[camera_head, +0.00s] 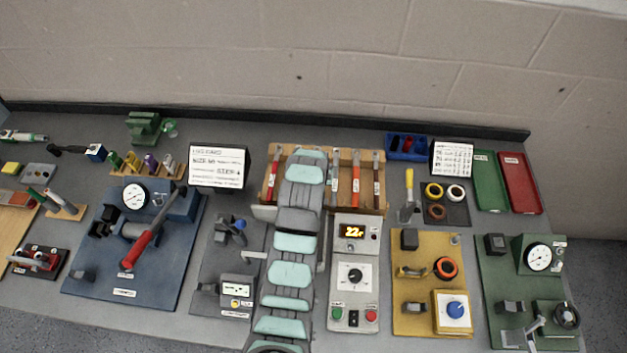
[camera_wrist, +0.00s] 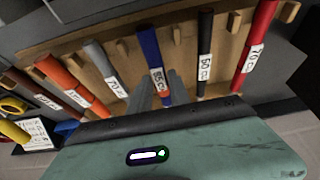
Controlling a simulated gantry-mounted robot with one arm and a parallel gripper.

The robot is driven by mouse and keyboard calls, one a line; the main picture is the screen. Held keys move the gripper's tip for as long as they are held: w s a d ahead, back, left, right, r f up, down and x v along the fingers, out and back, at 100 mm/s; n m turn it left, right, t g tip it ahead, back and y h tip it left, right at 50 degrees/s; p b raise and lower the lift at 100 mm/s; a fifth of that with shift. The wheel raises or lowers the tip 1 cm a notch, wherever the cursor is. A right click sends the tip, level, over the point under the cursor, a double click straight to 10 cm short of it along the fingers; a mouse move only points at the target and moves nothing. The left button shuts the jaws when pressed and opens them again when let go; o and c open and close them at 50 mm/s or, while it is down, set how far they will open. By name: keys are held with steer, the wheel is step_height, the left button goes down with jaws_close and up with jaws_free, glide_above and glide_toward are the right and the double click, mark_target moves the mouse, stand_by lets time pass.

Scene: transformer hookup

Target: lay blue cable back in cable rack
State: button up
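The wooden cable rack (camera_head: 319,156) stands at the back of the bench in the head view, its middle hidden by my arm. In the wrist view, the blue cable (camera_wrist: 148,45) lies in line with the other cables at the middle of the rack (camera_wrist: 123,62). It bears a white length label. My gripper (camera_wrist: 163,92) is at its lower part, one grey finger close on each side, and looks shut on it. I cannot tell whether the cable rests fully on the rack. The blue cable is hidden in the head view.
In the wrist view, a grey cable (camera_wrist: 97,53) lies left of the blue one and a black cable (camera_wrist: 205,40) right of it. A digital meter panel (camera_head: 354,270) stands in front of the rack.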

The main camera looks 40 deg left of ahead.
steer(key=o, duration=0.4)
steer(key=shift+c, duration=0.2)
steer(key=shift+r+p, duration=0.9)
steer(key=shift+r, duration=2.65)
